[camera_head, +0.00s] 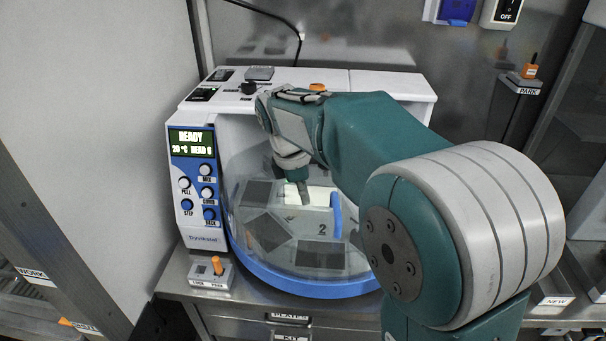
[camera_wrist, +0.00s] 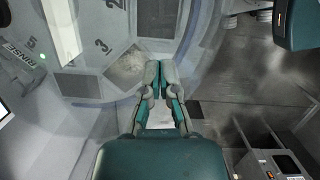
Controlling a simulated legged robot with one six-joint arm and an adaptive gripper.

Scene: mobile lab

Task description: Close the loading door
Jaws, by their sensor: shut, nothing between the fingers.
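The white bench machine (camera_head: 390,84) has a curved, see-through front (camera_head: 262,205) above a blue lower rim (camera_head: 300,284). A blue upright bar (camera_head: 337,215) stands at the front, beside the number 2; it looks like the handle of the loading door, but I cannot make out the door's edges or how far open it is. My gripper (camera_head: 302,192) points down at the front, left of the blue bar; contact is unclear. In the wrist view my gripper (camera_wrist: 158,75) is shut and empty over numbered grey sections. My arm hides the machine's right front.
A control panel with a READY display (camera_head: 192,143) and knobs is at the machine's left. A PARK post (camera_head: 520,85) stands at the back right.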

